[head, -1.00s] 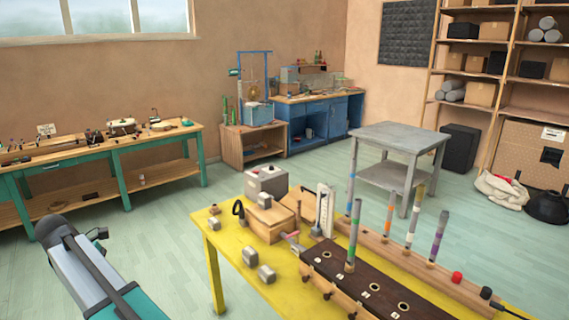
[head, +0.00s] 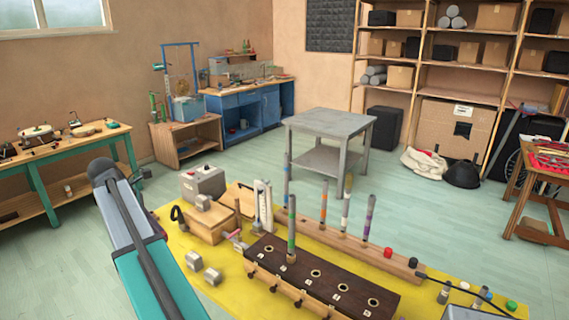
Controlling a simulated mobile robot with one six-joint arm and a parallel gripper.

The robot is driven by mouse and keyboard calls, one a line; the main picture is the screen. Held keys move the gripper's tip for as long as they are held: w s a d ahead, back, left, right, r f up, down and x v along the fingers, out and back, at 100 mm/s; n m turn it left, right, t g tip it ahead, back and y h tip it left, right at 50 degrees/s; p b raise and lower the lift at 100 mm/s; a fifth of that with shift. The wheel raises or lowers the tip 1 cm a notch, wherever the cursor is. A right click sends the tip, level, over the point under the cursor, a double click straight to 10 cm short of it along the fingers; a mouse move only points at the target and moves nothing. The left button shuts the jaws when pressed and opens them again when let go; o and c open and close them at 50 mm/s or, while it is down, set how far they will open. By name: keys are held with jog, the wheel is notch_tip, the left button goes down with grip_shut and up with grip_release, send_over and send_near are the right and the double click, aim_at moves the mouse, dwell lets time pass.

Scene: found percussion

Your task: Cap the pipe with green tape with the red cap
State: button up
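A grey pipe with green tape (head: 292,227) stands upright in the left end of the dark block with holes (head: 334,285) on the yellow table. Its top shows no cap. The red cap (head: 388,252) sits on the right part of the long wooden rack (head: 310,228), behind the dark block. My arm is at the left of the view, but my gripper does not show. What it holds, if anything, cannot be seen.
Pipes with blue (head: 287,170), orange (head: 323,205), white (head: 345,212) and purple tape (head: 369,217) stand in the rack. A green cap (head: 511,306) is at the right. Metal blocks (head: 212,277) lie at the left. A grey table (head: 330,122) stands beyond, with open floor around it.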

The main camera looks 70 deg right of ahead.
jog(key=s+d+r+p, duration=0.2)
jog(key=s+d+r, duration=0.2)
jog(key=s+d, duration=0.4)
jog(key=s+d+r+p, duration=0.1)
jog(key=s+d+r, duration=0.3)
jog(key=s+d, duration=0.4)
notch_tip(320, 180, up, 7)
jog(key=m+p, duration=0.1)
jog(key=p, duration=0.2)
send_over(292, 196)
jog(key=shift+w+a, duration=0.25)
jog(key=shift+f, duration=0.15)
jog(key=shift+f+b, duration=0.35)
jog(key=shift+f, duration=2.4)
jog(key=shift+p, duration=0.55)
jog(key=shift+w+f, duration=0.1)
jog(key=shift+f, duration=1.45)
